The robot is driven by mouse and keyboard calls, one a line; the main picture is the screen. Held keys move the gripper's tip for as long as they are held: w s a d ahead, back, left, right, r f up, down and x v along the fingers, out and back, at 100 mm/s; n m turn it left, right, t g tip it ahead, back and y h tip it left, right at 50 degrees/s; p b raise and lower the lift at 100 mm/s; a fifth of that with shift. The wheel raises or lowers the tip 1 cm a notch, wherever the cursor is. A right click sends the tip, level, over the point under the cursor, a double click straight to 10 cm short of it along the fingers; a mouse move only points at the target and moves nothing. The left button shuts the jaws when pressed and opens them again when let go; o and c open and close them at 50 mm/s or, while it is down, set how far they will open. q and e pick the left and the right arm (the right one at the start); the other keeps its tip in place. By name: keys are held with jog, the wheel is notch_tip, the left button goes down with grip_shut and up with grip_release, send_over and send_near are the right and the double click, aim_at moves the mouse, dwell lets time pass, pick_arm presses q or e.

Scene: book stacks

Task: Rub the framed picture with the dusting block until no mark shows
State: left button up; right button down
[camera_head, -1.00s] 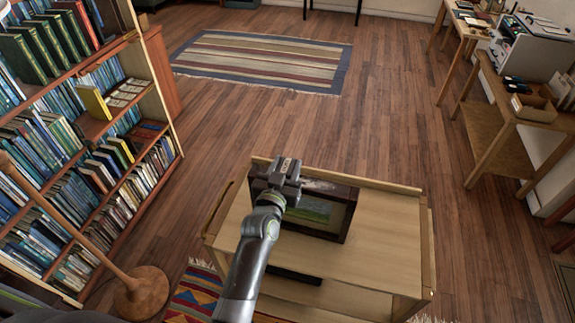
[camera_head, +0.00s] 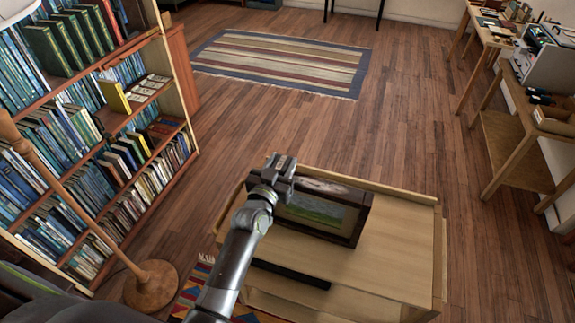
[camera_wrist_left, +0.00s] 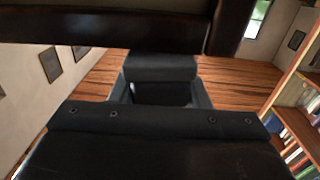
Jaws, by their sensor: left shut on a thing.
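The framed picture (camera_head: 325,214), a dark frame around a green landscape, stands leaning on the wooden cart. A pale patch shows along its upper part; I cannot tell if it is a mark or paint. My left gripper (camera_head: 279,172) is at the frame's upper left and hides that corner. In the left wrist view it is shut on a dark block (camera_wrist_left: 160,69), seemingly the dusting block, with the dark frame (camera_wrist_left: 110,29) across the top. Contact between block and picture is hidden. My right gripper is not in view.
The cart (camera_head: 385,265) has a bare top to the right and a flat black object (camera_head: 291,274) near its front. A full bookcase (camera_head: 95,130) and a lamp base (camera_head: 151,286) stand left. Wooden tables (camera_head: 515,150) stand right. The floor beyond is clear, with a striped rug (camera_head: 285,62).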

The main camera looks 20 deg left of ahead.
pick_arm(q)
jog(key=shift+a+f, duration=0.15)
jog(key=shift+a, duration=1.05)
jog(key=a, duration=0.3)
jog(key=shift+w, duration=0.2)
notch_tip(320, 180, up, 6)
jog(key=p, duration=0.5)
